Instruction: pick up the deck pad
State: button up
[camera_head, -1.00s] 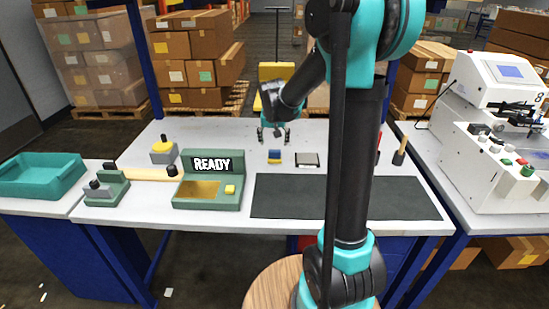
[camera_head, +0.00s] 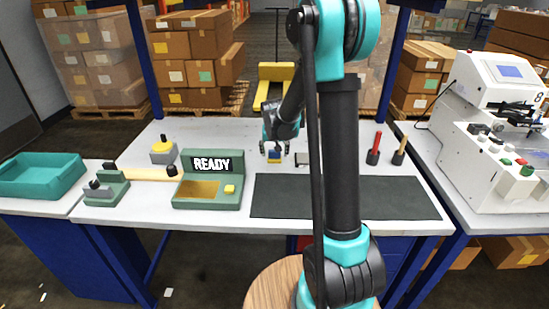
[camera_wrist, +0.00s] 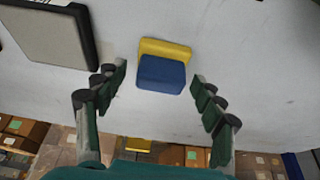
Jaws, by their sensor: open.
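A small block with a blue part and a yellow part, which I take for the deck pad (camera_head: 274,157), lies on the white tabletop. In the wrist view the deck pad (camera_wrist: 162,73) shows near the top middle, blue side nearer to me. My gripper (camera_head: 274,151) is right over it in the head view, pointing down. In the wrist view my gripper (camera_wrist: 158,80) is open, with one finger on each side of the pad and visible gaps to it. Nothing is held. I cannot tell how high the fingertips are above the table.
A grey, black-edged square piece (camera_wrist: 45,35) lies to the left in the wrist view. A dark mat (camera_head: 400,197) covers the table's front. A green READY unit (camera_head: 208,168) stands left, a teal tray (camera_head: 40,176) at far left, a white machine (camera_head: 490,150) at right.

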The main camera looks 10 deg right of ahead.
jog(key=c, duration=1.3)
jog(key=shift+o, duration=0.2)
jog(key=shift+r, duration=0.15)
notch_tip(320, 180, up, 20)
